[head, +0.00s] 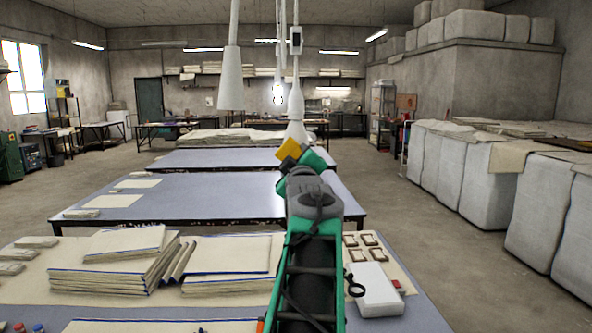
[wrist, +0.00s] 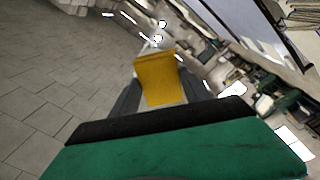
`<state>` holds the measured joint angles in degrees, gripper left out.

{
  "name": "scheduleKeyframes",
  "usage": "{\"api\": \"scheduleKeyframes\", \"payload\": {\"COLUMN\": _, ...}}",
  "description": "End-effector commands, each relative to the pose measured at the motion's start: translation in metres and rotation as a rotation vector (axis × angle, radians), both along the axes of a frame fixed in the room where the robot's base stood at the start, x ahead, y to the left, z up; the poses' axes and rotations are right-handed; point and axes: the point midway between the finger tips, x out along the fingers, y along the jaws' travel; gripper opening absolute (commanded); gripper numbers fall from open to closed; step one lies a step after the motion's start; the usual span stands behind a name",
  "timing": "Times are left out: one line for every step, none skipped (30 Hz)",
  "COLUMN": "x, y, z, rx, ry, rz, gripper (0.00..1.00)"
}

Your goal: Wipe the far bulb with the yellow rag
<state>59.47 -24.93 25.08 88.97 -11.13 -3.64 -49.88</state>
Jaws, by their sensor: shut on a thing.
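The yellow rag (head: 290,148) is a small folded patch at the tip of my raised arm. My gripper (head: 298,155) is shut on it, and in the wrist view the rag (wrist: 160,78) sits between the two dark fingers. A glowing bulb (head: 278,96) hangs on a cord farther back, above and slightly left of the rag in the head view. The rag appears well apart from this bulb. Bright spots past the rag in the wrist view are too small to tell apart.
A pale hanging lampshade (head: 230,80) is at upper left; another (head: 296,112) hangs just above the rag in the picture. Blue-topped tables (head: 215,190) stand below, with cloth stacks (head: 110,268) on the nearest. Wrapped bales (head: 490,172) line the right. The aisle floor is clear.

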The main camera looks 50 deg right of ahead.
Motion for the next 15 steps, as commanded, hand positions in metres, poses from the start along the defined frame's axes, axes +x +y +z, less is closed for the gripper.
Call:
{"api": "scheduleKeyframes", "payload": {"x": -0.004, "y": 0.005, "z": -0.006, "rx": -0.001, "ry": 0.0, "rz": -0.001, "gripper": 0.21}}
{"api": "scheduleKeyframes", "payload": {"x": -0.006, "y": 0.008, "z": -0.005, "rx": -0.002, "ry": -0.001, "rz": -0.001, "gripper": 0.21}}
{"api": "scheduleKeyframes", "payload": {"x": -0.009, "y": 0.011, "z": -0.005, "rx": -0.002, "ry": -0.001, "rz": -0.001, "gripper": 0.21}}
{"api": "scheduleKeyframes", "payload": {"x": -0.01, "y": 0.013, "z": -0.004, "rx": -0.002, "ry": -0.001, "rz": -0.001, "gripper": 0.21}}
{"api": "scheduleKeyframes", "payload": {"x": -0.011, "y": 0.015, "z": -0.004, "rx": -0.001, "ry": 0.0, "rz": -0.001, "gripper": 0.21}}
{"api": "scheduleKeyframes", "payload": {"x": -0.013, "y": 0.017, "z": -0.003, "rx": -0.001, "ry": 0.0, "rz": -0.001, "gripper": 0.21}}
{"api": "scheduleKeyframes", "payload": {"x": -0.013, "y": 0.018, "z": -0.002, "rx": -0.001, "ry": 0.0, "rz": -0.001, "gripper": 0.21}}
{"api": "scheduleKeyframes", "payload": {"x": -0.014, "y": 0.018, "z": -0.001, "rx": -0.001, "ry": 0.0, "rz": -0.001, "gripper": 0.21}}
{"api": "scheduleKeyframes", "payload": {"x": -0.014, "y": 0.019, "z": 0.0, "rx": -0.001, "ry": 0.001, "rz": 0.0, "gripper": 0.21}}
{"api": "scheduleKeyframes", "payload": {"x": -0.013, "y": 0.018, "z": 0.0, "rx": -0.001, "ry": 0.001, "rz": 0.0, "gripper": 0.21}}
{"api": "scheduleKeyframes", "payload": {"x": -0.013, "y": 0.018, "z": 0.0, "rx": -0.001, "ry": 0.001, "rz": 0.0, "gripper": 0.21}}
{"api": "scheduleKeyframes", "payload": {"x": -0.013, "y": 0.018, "z": 0.0, "rx": 0.0, "ry": 0.0, "rz": 0.0, "gripper": 0.21}}
{"api": "scheduleKeyframes", "payload": {"x": -0.013, "y": 0.018, "z": 0.0, "rx": 0.0, "ry": 0.0, "rz": 0.0, "gripper": 0.21}}
{"api": "scheduleKeyframes", "payload": {"x": -0.013, "y": 0.018, "z": 0.0, "rx": 0.0, "ry": 0.0, "rz": 0.0, "gripper": 0.21}}
{"api": "scheduleKeyframes", "payload": {"x": -0.014, "y": 0.019, "z": 0.0, "rx": -0.001, "ry": 0.001, "rz": 0.0, "gripper": 0.21}}
